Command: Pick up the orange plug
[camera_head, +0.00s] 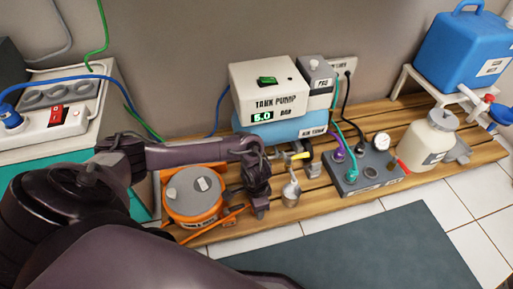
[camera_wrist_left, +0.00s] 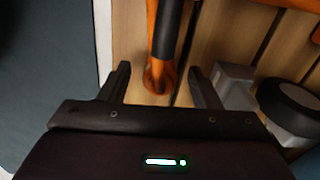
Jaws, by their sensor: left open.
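My left gripper (camera_head: 260,211) points down just right of the orange cable reel (camera_head: 186,218) in the head view. In the left wrist view the gripper (camera_wrist_left: 158,76) is open, with nothing clamped between its fingers. An orange rounded end (camera_wrist_left: 157,78) lies between and just beyond the fingertips, with an orange bar with a black sleeve (camera_wrist_left: 166,32) above it. I cannot tell for sure whether this end is the orange plug or part of the reel's frame. No separate plug is clear in the head view. My right gripper is out of view.
A blue water can (camera_head: 462,52) stands at right. A dark mat (camera_head: 370,250) lies in front.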

